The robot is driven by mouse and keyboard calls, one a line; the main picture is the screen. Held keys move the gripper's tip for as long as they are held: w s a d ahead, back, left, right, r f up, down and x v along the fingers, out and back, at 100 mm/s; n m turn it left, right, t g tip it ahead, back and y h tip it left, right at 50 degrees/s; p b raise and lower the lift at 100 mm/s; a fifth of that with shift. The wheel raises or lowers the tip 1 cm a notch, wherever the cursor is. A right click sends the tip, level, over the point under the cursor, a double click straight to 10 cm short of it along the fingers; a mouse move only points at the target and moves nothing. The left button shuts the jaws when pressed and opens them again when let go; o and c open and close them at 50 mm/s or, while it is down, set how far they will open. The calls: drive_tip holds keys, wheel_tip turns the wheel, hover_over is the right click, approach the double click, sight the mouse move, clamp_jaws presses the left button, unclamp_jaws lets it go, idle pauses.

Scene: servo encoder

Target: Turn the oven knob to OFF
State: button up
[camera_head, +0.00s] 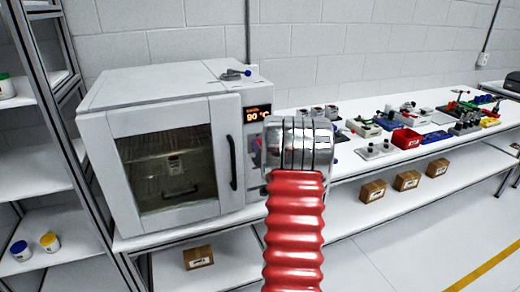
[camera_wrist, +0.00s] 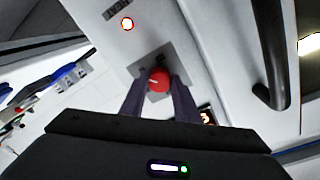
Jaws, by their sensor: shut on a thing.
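The oven (camera_head: 165,150) stands on the white bench at the left, its glass door closed. Its display (camera_head: 257,113) reads 90 °C in orange digits. In the wrist view, the red oven knob (camera_wrist: 158,76) sits on a grey square plate on the oven's front panel, with a small pale mark on its face. My gripper (camera_wrist: 158,90) has one dark finger on each side of the knob and is shut on it. In the head view, my arm hides the knob and my gripper.
The door handle (camera_wrist: 276,75) runs close to the right of the knob in the wrist view. Several small devices and a red bin (camera_head: 406,138) occupy the bench at the right.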

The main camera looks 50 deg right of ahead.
drive_tip(key=shift+r+n, duration=0.1)
drive_tip(key=shift+n, duration=0.3)
drive_tip(key=n, duration=0.9)
drive_tip(key=n+t+y, duration=0.1)
drive_tip(key=n, duration=0.9)
drive_tip(key=n+y, duration=0.1)
drive_tip(key=n, duration=0.8)
drive_tip(key=shift+w+n+t, duration=0.15)
drive_tip(key=shift+n+t, duration=0.15)
drive_tip(key=shift+t, duration=0.1)
drive_tip(key=shift+f, duration=0.2)
drive_tip(key=o, duration=0.8)
drive_tip(key=shift+c, duration=0.2)
drive_tip(key=shift+o, duration=1.4)
drive_tip(key=shift+d, duration=0.1)
